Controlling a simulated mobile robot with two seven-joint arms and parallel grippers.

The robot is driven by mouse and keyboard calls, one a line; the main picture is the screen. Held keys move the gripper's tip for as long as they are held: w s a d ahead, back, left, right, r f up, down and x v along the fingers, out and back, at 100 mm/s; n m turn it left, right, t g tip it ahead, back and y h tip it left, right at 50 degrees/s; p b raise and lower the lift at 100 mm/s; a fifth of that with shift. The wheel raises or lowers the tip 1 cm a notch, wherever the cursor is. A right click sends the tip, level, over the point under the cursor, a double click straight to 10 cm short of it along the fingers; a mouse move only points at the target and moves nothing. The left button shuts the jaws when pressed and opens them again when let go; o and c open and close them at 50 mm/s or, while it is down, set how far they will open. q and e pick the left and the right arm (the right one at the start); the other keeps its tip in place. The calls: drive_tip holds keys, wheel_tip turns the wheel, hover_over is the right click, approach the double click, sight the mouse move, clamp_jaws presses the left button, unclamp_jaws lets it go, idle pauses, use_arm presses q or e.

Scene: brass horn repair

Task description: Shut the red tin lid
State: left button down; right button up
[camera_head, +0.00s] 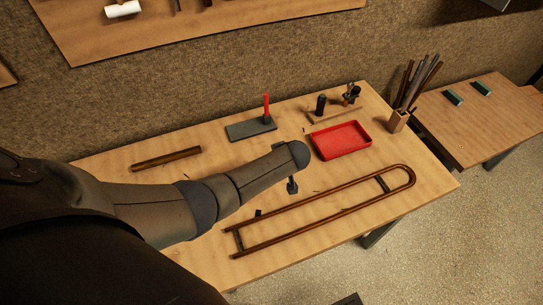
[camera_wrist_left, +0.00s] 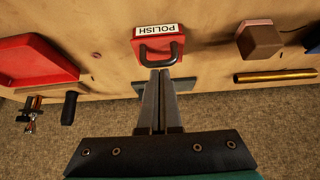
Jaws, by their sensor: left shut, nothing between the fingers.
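A small red tin (camera_wrist_left: 140,48) with a white label reading POLISH, upside down here, stands on the bench in the left wrist view. A dark arched handle (camera_wrist_left: 146,56) shows on it. I cannot tell whether its lid stands open. My left gripper (camera_wrist_left: 160,72) is shut and empty, its fingertips overlapping the handle's edge in this view; I cannot tell if they touch. In the head view my left arm reaches over the bench and hides the tin and most of that gripper. My right gripper is not in view.
A red tray (camera_head: 341,141) lies at the right on the bench. A dark plate (camera_head: 240,131) with an upright red piece (camera_head: 266,107) is behind my arm. A brass slide (camera_head: 320,203) lies in front. A brown block (camera_wrist_left: 260,40) and brass tube (camera_wrist_left: 276,75) lie nearby.

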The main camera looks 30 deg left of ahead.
use_arm(q)
drive_tip(key=shift+s+d+f, duration=0.25)
drive_tip(key=shift+f, duration=0.1)
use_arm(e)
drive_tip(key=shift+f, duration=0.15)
use_arm(q)
drive_tip(key=shift+f, duration=0.1)
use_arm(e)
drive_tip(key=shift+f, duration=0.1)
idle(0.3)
